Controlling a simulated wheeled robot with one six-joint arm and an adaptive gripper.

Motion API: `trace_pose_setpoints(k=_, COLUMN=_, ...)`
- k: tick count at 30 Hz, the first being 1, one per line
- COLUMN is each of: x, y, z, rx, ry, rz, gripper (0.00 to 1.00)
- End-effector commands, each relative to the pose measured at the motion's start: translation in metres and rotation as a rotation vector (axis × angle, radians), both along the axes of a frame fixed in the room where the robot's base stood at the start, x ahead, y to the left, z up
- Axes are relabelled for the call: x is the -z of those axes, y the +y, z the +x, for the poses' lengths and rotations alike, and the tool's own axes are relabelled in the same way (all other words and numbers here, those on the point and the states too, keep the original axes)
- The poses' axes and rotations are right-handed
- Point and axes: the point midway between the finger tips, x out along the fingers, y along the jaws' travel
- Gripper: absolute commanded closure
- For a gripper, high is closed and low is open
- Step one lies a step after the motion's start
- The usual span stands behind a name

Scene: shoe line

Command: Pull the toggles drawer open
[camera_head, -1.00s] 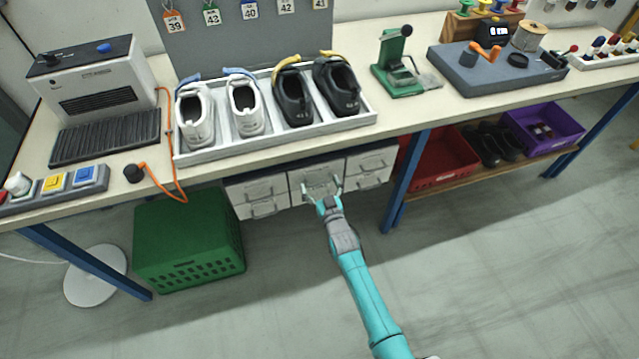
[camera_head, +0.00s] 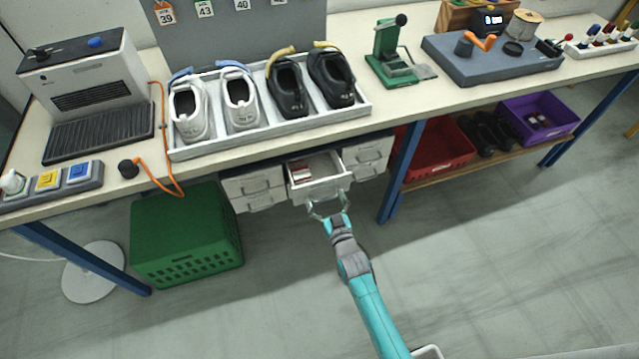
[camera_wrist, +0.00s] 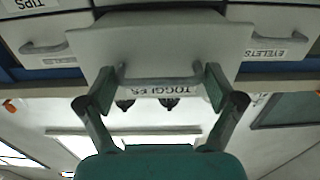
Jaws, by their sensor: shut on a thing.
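The toggles drawer (camera_head: 318,188) is the middle drawer of the small cabinet under the bench, and it stands out from the cabinet with its inside showing. Some red and white items lie in its left part. In the wrist view its front (camera_wrist: 150,45) bears the label TOGGLES, upside down, beside a bar handle (camera_wrist: 160,82). My gripper (camera_head: 328,208) is at the drawer's front in the head view. In the wrist view its two fingers (camera_wrist: 158,92) stand at the two ends of the handle and are shut on it.
A green crate (camera_head: 187,235) stands on the floor at left. A blue bench leg (camera_head: 402,172) is at right. The floor in front is clear.

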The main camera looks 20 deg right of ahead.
Motion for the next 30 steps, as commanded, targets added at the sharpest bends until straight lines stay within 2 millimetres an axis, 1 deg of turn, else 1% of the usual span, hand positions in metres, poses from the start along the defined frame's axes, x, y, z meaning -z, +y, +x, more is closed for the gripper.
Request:
trace_pose_setpoints(k=1, x=0.001, y=0.002, z=-0.014, rx=-0.004, ry=0.003, rz=-0.001, gripper=0.71)
trace_pose_setpoints(k=6, x=0.001, y=0.002, z=-0.049, rx=-0.004, ry=0.002, rz=-0.001, gripper=0.71)
trace_pose_setpoints(k=12, x=0.001, y=0.002, z=-0.078, rx=-0.004, ry=0.002, rz=-0.001, gripper=0.71)
trace_pose_setpoints(k=18, x=0.000, y=0.002, z=-0.091, rx=-0.005, ry=0.001, rz=-0.001, gripper=0.71)
trace_pose_setpoints(k=30, x=0.000, y=0.003, z=-0.094, rx=-0.005, ry=0.000, rz=-0.001, gripper=0.71)
